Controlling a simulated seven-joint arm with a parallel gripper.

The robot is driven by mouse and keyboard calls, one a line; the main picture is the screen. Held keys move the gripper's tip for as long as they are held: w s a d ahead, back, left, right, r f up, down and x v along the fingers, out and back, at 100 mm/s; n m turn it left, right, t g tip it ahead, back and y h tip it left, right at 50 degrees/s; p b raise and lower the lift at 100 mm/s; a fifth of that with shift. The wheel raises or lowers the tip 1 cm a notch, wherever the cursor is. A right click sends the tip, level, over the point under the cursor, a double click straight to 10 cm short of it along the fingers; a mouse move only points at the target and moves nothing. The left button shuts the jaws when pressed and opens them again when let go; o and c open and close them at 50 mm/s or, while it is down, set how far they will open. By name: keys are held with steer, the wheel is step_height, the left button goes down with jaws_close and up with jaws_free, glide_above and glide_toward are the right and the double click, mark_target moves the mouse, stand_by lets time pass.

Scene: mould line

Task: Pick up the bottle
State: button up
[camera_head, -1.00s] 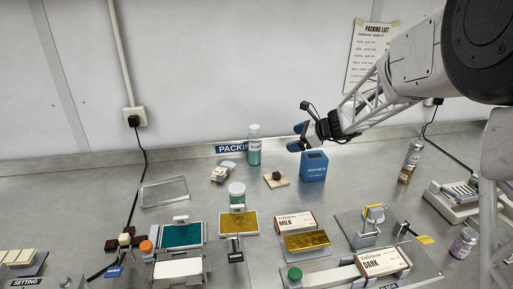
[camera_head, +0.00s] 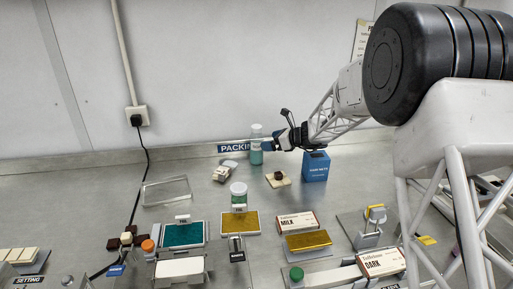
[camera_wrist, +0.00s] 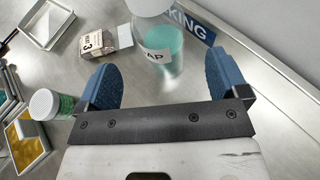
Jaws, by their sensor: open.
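A clear bottle (camera_head: 256,146) with teal liquid and a white cap stands upright at the back of the bench, in front of the PACKING sign (camera_head: 231,149). In the wrist view the bottle (camera_wrist: 169,52) lies just beyond the fingertips, between their lines; its label reads partly "AP" and its top is cut off by the frame edge. My gripper (camera_head: 268,142) is at the bottle's right side in the head view, its fingers overlapping the bottle's edge. In the wrist view my gripper (camera_wrist: 162,82) is open, with two blue fingers apart and nothing between them.
A small box (camera_wrist: 105,41) stands left of the bottle in the wrist view. A blue box (camera_head: 315,167) and a pale block with a brown piece (camera_head: 278,179) stand to its right in the head view.

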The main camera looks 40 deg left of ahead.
mark_target(257, 143)
steer(key=shift+x, duration=1.25)
steer(key=shift+a, duration=0.1)
steer(key=shift+x, duration=2.5)
steer(key=shift+f, duration=0.15)
steer(key=c, duration=1.1)
steer(key=shift+c, duration=0.2)
